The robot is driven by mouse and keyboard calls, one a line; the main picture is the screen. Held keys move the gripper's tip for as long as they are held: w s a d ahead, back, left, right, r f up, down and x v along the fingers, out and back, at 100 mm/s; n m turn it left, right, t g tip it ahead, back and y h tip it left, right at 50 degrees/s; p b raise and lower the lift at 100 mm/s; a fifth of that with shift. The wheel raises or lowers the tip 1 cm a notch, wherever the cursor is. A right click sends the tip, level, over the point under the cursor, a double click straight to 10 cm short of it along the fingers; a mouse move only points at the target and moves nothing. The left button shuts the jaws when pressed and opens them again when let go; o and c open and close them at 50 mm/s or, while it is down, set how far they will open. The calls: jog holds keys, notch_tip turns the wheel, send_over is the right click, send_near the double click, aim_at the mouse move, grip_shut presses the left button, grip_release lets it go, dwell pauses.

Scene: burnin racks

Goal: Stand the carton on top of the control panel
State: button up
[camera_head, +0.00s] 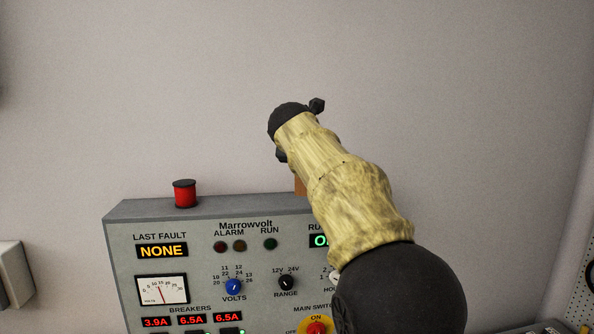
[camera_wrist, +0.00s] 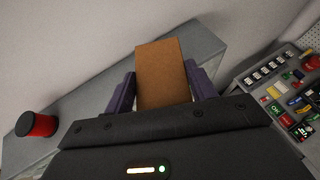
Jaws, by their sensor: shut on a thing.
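The control panel (camera_head: 205,262) is a grey box with displays, lamps, knobs and a dial on its front. Its flat grey top (camera_wrist: 85,118) runs diagonally across the wrist view. The carton (camera_wrist: 162,72) is a plain brown box between the two dark fingers of my gripper (camera_wrist: 158,88), which is shut on it. In the head view only a small brown strip of the carton (camera_head: 299,187) shows beside my arm, at the panel's top edge. My arm hides the rest. Whether the carton's underside touches the panel top cannot be told.
A red spool with dark ends (camera_head: 185,194) stands on the panel top, left of the carton, and also shows in the wrist view (camera_wrist: 37,125). The top between them is clear. A plain wall is behind. A console with many buttons (camera_wrist: 283,95) lies at the right.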

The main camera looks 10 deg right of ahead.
jog(key=w+f+p, duration=0.3)
jog(key=w+p, duration=0.4)
jog(key=w, duration=0.5)
jog(key=shift+f, duration=0.15)
jog(key=shift+f, duration=0.1)
